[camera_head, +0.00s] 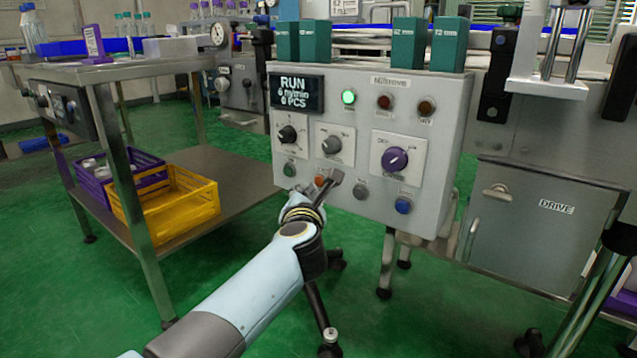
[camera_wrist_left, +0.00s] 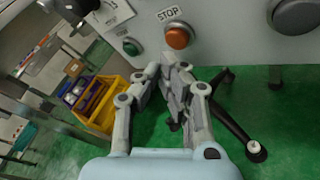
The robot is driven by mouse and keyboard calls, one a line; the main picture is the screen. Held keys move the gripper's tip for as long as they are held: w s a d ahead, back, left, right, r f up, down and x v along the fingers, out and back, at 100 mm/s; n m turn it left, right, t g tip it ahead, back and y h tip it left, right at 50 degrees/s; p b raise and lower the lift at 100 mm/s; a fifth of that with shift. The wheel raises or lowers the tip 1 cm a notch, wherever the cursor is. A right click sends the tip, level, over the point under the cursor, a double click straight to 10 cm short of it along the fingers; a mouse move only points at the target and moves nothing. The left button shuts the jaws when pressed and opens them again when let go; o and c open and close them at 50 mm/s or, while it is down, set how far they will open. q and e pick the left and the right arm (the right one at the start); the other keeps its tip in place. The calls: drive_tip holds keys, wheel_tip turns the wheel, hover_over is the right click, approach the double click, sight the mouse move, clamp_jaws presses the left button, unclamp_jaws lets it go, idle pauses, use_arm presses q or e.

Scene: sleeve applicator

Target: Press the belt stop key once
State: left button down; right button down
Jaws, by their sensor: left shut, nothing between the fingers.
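The belt stop key is a round orange-red button under a STOP label in the left wrist view (camera_wrist_left: 178,38). In the head view the orange key (camera_head: 320,181) sits in the bottom row of the grey control panel (camera_head: 440,120), beside my fingertips. My left gripper (camera_head: 333,178) is shut and empty, close to the panel face. In the left wrist view its fingertips (camera_wrist_left: 167,66) appear just below the key; I see no clear contact. The panel display (camera_head: 295,92) reads RUN and 0 PCS, and a green lamp (camera_head: 348,97) is lit. My right gripper is out of view.
A green key (camera_head: 289,169) is left of the stop key; a grey key (camera_head: 361,191) and a blue key (camera_head: 403,205) are to its right. Knobs, including a purple one (camera_head: 394,159), sit above. A steel table with yellow (camera_head: 180,207) and purple crates stands left.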

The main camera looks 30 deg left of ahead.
use_arm(q)
drive_tip(key=shift+w, duration=0.1)
idle(0.3)
drive_tip(key=shift+w, duration=0.35)
drive_tip(key=shift+w+d, duration=0.1)
drive_tip(key=shift+w, duration=0.3)
idle(0.6)
drive_tip(key=shift+s+r, duration=0.1)
drive_tip(key=shift+s, duration=0.05)
drive_tip(key=shift+s+p, duration=0.45)
drive_tip(key=shift+s, duration=0.25)
drive_tip(key=s, duration=0.1)
drive_tip(key=s+p, duration=0.1)
drive_tip(key=s, duration=0.3)
drive_tip(key=shift+a+p, duration=0.3)
drive_tip(key=shift+p, duration=0.05)
